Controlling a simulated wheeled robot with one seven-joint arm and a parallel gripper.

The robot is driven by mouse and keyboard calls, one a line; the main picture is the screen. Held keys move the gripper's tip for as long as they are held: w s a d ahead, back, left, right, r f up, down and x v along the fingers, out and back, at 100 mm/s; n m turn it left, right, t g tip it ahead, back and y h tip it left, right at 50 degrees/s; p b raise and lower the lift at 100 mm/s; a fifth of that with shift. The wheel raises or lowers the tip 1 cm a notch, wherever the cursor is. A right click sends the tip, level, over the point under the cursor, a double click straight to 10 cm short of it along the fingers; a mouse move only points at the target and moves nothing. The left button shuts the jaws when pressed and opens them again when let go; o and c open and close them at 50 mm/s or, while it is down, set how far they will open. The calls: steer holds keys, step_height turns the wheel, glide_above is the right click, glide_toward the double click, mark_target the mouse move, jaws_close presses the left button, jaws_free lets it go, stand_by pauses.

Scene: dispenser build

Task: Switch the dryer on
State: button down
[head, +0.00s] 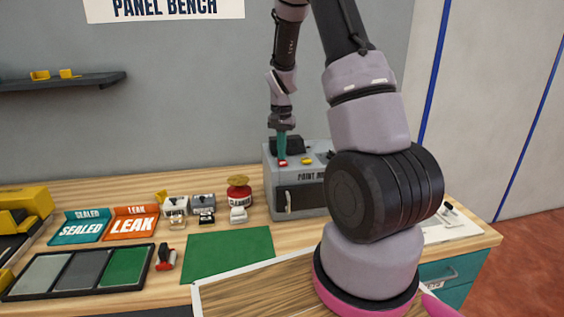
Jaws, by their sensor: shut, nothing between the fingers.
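A grey box-shaped machine (271,187) with a dark door panel and handle stands at the back of the bench, likely the dryer. My gripper (283,156) has teal fingers, points down and is shut and empty. Its tips are right at or just above the red button; I cannot tell whether they touch it. My arm covers the machine's right side.
Left of the machine are a red jar (239,188), small grey and white parts, a green mat (229,254), "SEALED" (81,229) and "LEAK" (134,225) trays, and a dark sample tray (78,291). A wood-grain panel with a white border (235,290) lies in front.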

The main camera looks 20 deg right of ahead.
steer(key=shift+r, duration=3.45)
